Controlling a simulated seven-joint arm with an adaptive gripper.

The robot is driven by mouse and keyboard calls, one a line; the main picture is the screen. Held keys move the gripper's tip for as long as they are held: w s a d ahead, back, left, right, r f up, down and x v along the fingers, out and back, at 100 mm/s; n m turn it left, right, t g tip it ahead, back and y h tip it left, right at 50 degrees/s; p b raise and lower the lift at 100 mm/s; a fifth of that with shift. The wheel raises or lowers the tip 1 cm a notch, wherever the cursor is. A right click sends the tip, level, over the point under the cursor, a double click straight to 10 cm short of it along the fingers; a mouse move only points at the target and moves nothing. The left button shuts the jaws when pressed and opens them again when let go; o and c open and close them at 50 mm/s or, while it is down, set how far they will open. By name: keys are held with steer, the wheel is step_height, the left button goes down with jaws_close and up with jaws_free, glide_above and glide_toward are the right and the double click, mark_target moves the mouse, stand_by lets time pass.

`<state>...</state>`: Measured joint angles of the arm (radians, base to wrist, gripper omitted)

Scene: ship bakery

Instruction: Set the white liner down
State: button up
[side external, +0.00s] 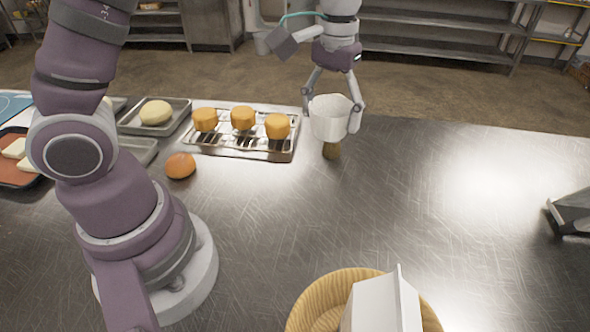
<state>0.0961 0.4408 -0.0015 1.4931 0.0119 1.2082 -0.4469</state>
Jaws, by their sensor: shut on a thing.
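The white liner (329,118) is a pale, cup-shaped piece in the side external view, at the far side of the metal table. My gripper (334,100) points down and is shut on it, with one finger on its left and one on its right. The liner looks roughly upright. The liner's inside is hidden.
A wire rack tray (240,153) with three orange-brown cakes (243,118) stands left of the liner. A bun (180,165) lies nearer. A round wooden basket (312,300) with a white box (382,306) stands in front. The table's right middle (450,200) is clear.

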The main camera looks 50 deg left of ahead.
steer(key=a+m, duration=0.1)
steer(key=a+r+m, duration=0.1)
steer(key=a+m, duration=0.1)
steer(key=shift+r+m, duration=0.25)
steer(key=shift+m, duration=0.15)
glide_above(260, 200)
step_height(260, 200, down, 8)
step_height(260, 200, down, 8)
steer(key=shift+f, duration=0.2)
steer(key=shift+f, duration=0.15)
steer(key=o, duration=0.6)
steer(key=shift+o, duration=0.2)
